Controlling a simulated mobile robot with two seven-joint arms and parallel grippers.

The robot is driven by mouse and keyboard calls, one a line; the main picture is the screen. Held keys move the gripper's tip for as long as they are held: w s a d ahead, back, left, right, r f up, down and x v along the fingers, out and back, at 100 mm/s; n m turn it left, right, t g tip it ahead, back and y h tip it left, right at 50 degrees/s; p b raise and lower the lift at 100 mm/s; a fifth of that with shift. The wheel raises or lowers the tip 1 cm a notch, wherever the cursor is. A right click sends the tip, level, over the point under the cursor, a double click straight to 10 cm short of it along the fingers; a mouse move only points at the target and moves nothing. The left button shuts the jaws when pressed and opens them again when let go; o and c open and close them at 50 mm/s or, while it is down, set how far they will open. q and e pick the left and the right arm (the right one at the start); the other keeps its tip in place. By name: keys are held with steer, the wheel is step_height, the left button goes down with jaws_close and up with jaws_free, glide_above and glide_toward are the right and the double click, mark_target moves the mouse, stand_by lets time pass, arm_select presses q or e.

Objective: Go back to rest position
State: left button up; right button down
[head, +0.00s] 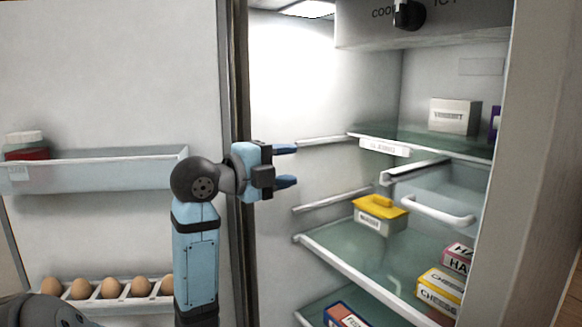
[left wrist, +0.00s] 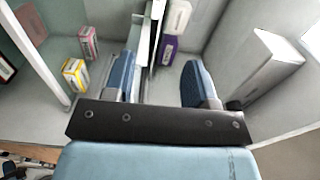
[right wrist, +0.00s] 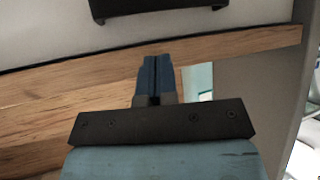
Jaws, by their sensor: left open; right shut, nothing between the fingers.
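My left gripper (head: 285,166) is open and empty in the head view, at the left side of the open fridge's (head: 300,80) mouth, pointing right toward the shelves. Its two blue fingers are apart, and they also show apart in the left wrist view (left wrist: 160,85), with shelf edges and boxes beyond them. My right gripper (right wrist: 160,75) is shut with its fingers together and nothing between them, in the right wrist view, in front of a wooden strip. The right gripper is not in the head view.
The open fridge door (head: 100,100) with an egg rack (head: 110,303) stands at the left. A clear drawer (head: 440,211) hangs under the upper shelf.

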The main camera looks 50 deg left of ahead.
stand_by(0.3)
arm_select(q)
steer(key=w+d+f+n+g, duration=0.1)
steer(key=d+f+n+g, duration=0.25)
steer(key=f, duration=0.85)
steer(key=w+d+f+n+g, duration=0.1)
steer(key=d+f+n+g, duration=0.3)
steer(key=f, duration=0.9)
steer(key=s+d+f+n+g+y, duration=0.1)
steer(key=s+d+f+n+g, duration=0.2)
steer(key=s+d+f+n, duration=0.5)
steer(key=s+d+f+n+g, duration=0.2)
steer(key=s+d+f+g, duration=0.3)
steer(key=s+f, duration=0.8)
steer(key=w+d+f+t+h, duration=0.1)
steer(key=w+d+f+t, duration=0.2)
steer(key=f, duration=0.4)
steer(key=w+d+f+m+t+h, duration=0.1)
steer(key=w+d+f+t, duration=0.3)
steer(key=f, duration=0.3)
steer(key=shift+w+f+t+h, duration=0.3)
steer(key=shift+w+f+t, duration=0.05)
steer(key=shift+w+t, duration=0.35)
